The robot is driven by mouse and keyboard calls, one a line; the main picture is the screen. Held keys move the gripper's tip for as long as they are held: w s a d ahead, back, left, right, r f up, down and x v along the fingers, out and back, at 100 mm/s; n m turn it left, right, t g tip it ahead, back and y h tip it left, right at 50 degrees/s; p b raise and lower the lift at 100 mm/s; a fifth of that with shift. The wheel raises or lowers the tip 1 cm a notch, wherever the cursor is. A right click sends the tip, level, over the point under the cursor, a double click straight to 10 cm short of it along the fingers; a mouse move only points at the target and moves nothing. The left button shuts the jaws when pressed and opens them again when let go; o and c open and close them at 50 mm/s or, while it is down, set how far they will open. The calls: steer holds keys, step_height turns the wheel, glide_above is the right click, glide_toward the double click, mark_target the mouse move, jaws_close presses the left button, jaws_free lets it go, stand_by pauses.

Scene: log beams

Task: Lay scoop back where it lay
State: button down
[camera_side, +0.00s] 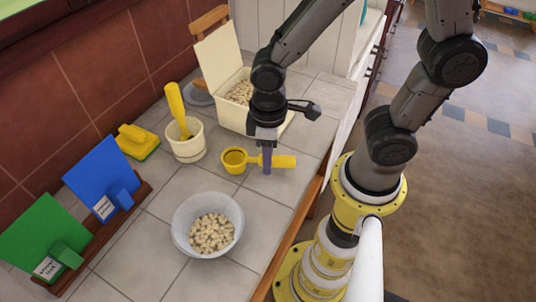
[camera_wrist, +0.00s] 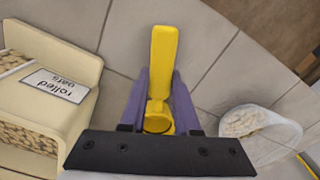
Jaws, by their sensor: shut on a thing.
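A yellow scoop (camera_side: 235,160) with a round cup and a flat handle is at the middle of the tiled counter in the side view. Its cup points left and its handle points right. My gripper (camera_side: 267,165) points down and is shut on the scoop's neck, between cup and handle. In the wrist view, the purple fingers (camera_wrist: 160,100) stand on either side of the scoop (camera_wrist: 163,60), with the handle toward the top. The scoop is at or very near the counter; I cannot tell whether it touches. The cup is partly hidden by the gripper in the wrist view.
An open cream box (camera_side: 218,62) labelled rolled oats (camera_wrist: 52,85) stands behind my gripper. A clear bowl (camera_side: 190,238) with pale pieces is in front.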

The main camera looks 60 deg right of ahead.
steer(key=shift+f, duration=0.2)
steer(key=c, duration=0.6)
jaws_free()
steer(key=shift+o, duration=0.2)
step_height(320, 180, up, 14)
steer(key=s+d+r+m+t, duration=0.3)
steer(key=s+d+m+t, duration=0.1)
steer(key=d, duration=0.4)
steer(key=shift+s+d+m+t, duration=0.35)
steer(key=shift+s+t, duration=0.2)
steer(key=shift+t, duration=0.25)
